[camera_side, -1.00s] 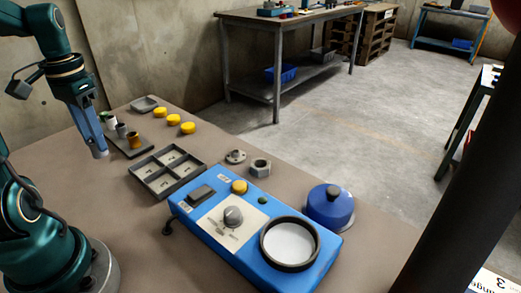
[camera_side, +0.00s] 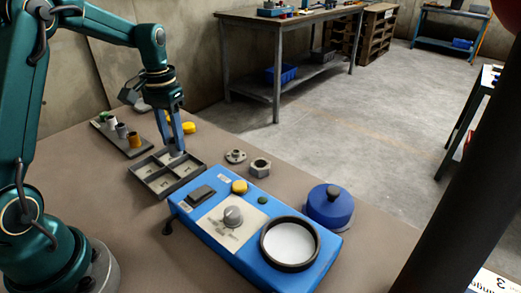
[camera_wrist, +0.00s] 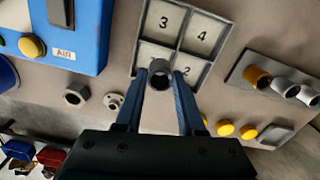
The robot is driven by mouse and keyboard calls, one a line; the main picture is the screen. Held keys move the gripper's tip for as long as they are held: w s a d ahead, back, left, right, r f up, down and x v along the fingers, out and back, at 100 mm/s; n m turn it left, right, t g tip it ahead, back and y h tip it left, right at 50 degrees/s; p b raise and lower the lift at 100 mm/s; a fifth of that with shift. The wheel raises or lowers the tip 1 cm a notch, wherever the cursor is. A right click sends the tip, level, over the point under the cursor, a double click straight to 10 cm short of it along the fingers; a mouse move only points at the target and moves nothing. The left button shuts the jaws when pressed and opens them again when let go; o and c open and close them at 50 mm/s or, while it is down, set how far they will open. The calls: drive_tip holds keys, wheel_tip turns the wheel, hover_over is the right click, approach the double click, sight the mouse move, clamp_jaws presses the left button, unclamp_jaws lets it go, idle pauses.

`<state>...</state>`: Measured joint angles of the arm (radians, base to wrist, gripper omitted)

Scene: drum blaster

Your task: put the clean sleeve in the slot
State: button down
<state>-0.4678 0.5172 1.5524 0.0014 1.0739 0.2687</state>
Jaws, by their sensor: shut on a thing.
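My gripper (camera_side: 175,147) points down over the far corner of the dark divided tray (camera_side: 150,189). It is shut on a small grey sleeve (camera_wrist: 159,70), an open ring upright between the fingertips in the wrist view. The sleeve is over the compartment nearest the hex nut; its number is hidden. I cannot tell whether the sleeve touches the tray floor. The tray also shows in the wrist view (camera_wrist: 181,29), with compartments 3 and 4 empty and 2 partly behind a finger. A rack (camera_side: 137,153) beside the tray holds brown, grey and white sleeves.
The blue machine (camera_side: 257,246) with a knob and a round black-rimmed dish stands right of the tray. A hex nut (camera_side: 260,167) and flanged part (camera_side: 235,156) lie behind it. A blue lidded pot (camera_side: 330,206) stands right. Yellow caps (camera_wrist: 226,129) lie near my gripper.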

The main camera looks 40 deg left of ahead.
drive_tip(key=shift+w+d+f, duration=0.5)
drive_tip(key=shift+w, duration=0.1)
drive_tip(key=shift+f, duration=2)
drive_tip(key=shift+f, duration=0.15)
drive_tip(key=c, duration=0.5)
unclamp_jaws()
